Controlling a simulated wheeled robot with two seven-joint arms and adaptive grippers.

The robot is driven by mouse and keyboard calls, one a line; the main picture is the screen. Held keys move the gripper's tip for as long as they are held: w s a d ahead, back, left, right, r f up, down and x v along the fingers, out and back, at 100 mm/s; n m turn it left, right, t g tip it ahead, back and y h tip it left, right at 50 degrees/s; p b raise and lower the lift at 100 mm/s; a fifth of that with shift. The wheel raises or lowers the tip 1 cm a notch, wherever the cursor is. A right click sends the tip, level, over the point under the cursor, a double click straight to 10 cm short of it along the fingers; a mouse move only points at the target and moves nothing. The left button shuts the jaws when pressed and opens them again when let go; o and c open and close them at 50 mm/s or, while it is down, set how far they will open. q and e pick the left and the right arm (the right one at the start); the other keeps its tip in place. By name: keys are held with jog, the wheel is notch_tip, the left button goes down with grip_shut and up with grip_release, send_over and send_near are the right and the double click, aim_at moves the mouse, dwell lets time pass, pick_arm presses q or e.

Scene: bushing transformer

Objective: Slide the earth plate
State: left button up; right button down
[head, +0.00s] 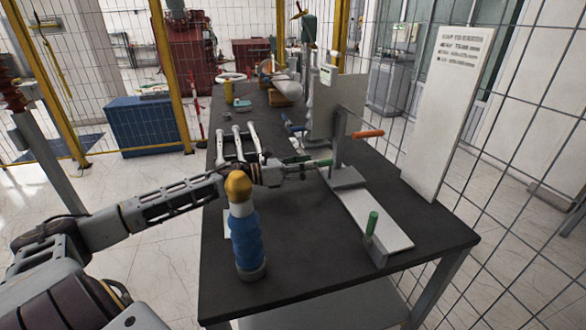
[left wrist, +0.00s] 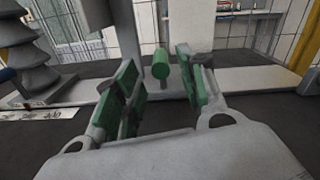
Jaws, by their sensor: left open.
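A long pale plate (head: 375,212) lies flat on the dark table; I take it as the earth plate. An upright green handle (head: 372,223) stands near its front end. My left gripper (head: 318,165) is above the table, beside the grey upright bracket at the plate's far end. In the left wrist view its green-padded fingers (left wrist: 160,88) are apart. A green cylindrical handle (left wrist: 160,64) shows in the gap, seemingly just beyond the fingertips; I see no contact. Whether it is the same handle as in the head view I cannot tell. My right gripper is not in view.
A blue bushing with an orange top (head: 246,235) stands close to my left arm. A grey upright panel (head: 345,105) with an orange-handled part (head: 367,134) rises behind the gripper. A white sign (head: 447,110) stands at the right edge. The table's front is mostly clear.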

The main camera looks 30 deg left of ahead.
pick_arm(q)
jog(key=shift+v, duration=1.95)
jog(key=shift+a, duration=0.1)
jog(key=shift+r, duration=0.25)
notch_tip(320, 180, up, 10)
jog(key=p, duration=1)
jog(key=shift+f, duration=0.25)
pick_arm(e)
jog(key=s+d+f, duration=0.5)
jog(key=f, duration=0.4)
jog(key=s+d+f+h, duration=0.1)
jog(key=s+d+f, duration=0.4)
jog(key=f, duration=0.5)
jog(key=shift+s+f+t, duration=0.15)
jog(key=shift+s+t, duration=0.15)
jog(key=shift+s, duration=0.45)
